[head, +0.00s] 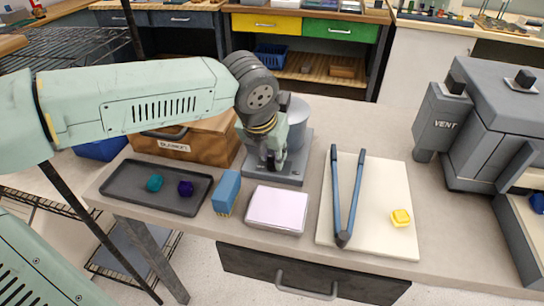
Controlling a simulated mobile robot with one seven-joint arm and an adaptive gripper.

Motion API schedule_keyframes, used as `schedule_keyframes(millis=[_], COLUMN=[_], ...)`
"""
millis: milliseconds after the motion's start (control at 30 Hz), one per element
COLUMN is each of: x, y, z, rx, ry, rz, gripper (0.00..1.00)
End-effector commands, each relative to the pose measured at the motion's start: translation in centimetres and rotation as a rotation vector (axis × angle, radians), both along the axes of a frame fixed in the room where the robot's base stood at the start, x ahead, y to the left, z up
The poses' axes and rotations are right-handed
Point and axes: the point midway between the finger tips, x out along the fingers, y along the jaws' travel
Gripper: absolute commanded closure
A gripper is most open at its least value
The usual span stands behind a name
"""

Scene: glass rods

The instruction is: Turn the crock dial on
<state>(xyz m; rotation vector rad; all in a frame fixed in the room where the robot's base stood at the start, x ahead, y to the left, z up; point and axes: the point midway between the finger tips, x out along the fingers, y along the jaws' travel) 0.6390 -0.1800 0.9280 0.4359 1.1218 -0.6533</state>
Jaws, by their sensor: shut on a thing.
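The crock (300,115) is a grey cylinder on a dark grey base (292,178), on the table behind my gripper. My gripper (271,165) points down at the front of the base, in front of the crock. Its fingers are closed together there on the crock dial, which the fingers hide. I cannot tell which way the dial is turned.
A dark tray (130,186) holds a teal and a purple piece. A blue brush (226,190), a pale pink block (278,208) and a cream board (384,228) with blue tongs (338,236) and a yellow piece lie in front. A brown box (200,145) stands left, a grey VENT machine (490,125) right.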

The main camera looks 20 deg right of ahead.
Motion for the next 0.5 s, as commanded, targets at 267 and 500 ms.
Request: schedule_keyframes(millis=[267, 500], x=[0.26, 0.45], y=[0.07, 0.16], z=[-0.30, -0.20], rx=[-0.008, -0.007], ry=[0.000, 0.000], rz=[-0.243, -0.472], gripper=[1.00, 1.00])
